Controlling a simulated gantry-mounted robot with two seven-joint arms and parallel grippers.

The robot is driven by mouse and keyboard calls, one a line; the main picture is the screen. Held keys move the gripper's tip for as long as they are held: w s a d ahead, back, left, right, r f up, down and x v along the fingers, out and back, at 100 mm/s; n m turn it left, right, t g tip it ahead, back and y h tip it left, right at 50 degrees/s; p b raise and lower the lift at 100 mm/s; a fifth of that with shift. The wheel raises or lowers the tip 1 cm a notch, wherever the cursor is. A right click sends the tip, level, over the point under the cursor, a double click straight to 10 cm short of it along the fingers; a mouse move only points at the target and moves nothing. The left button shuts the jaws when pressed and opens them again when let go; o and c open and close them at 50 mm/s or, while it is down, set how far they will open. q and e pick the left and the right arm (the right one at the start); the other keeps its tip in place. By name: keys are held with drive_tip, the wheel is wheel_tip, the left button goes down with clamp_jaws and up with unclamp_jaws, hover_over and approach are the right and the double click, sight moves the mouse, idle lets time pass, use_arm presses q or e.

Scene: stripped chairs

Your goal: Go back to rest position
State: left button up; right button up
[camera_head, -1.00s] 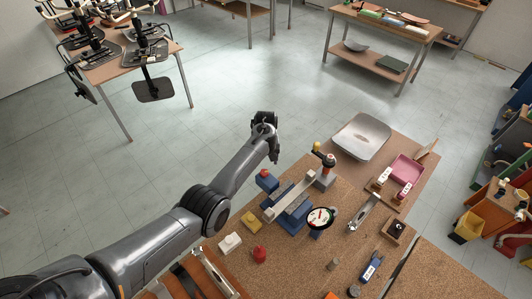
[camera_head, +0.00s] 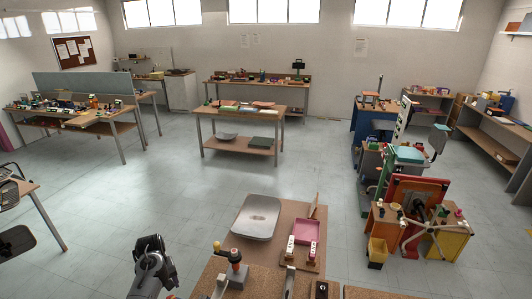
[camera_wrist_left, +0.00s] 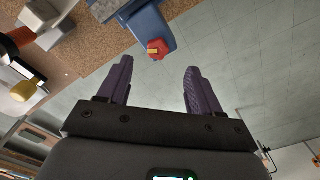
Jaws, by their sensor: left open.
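My left gripper (camera_head: 150,250) shows at the lower left of the head view, beside the left side of the workbench (camera_head: 205,283). In the left wrist view its two purple fingers (camera_wrist_left: 154,88) are apart with nothing between them. Beyond the fingertips in that view is a blue block with a red knob (camera_wrist_left: 157,48), apart from the fingers. My right gripper is not in view.
On the bench are a grey metal tray (camera_head: 258,217), a pink tray (camera_head: 305,230) and a stand with an orange knob (camera_head: 235,257). A crowded orange cabinet (camera_head: 416,225) stands at the right. A table (camera_head: 245,116) stands beyond. The floor between is clear.

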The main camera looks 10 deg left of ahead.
use_arm(q)
drive_tip(key=s+d+f+m+t+y+p, duration=0.1)
drive_tip(key=s+d+f+m+p, duration=0.2)
drive_tip(key=s, duration=0.6)
drive_tip(key=s+d+m+t+p, duration=0.1)
drive_tip(key=s+d+m, duration=0.3)
drive_tip(key=s, duration=0.5)
drive_tip(key=s+d+r+m, duration=0.1)
drive_tip(key=s+d+r, duration=0.2)
drive_tip(key=s, duration=0.3)
drive_tip(key=s+d+r+m+t+h+p, duration=0.1)
drive_tip(key=s+d+r, duration=0.3)
drive_tip(key=s, duration=0.2)
drive_tip(key=s+d+r+m, duration=0.1)
drive_tip(key=s+d+r, duration=0.2)
drive_tip(key=s, duration=0.3)
drive_tip(key=shift+d+r+h+p, duration=0.25)
drive_tip(key=shift+r+h+p, duration=0.05)
drive_tip(key=shift+r+p, duration=0.1)
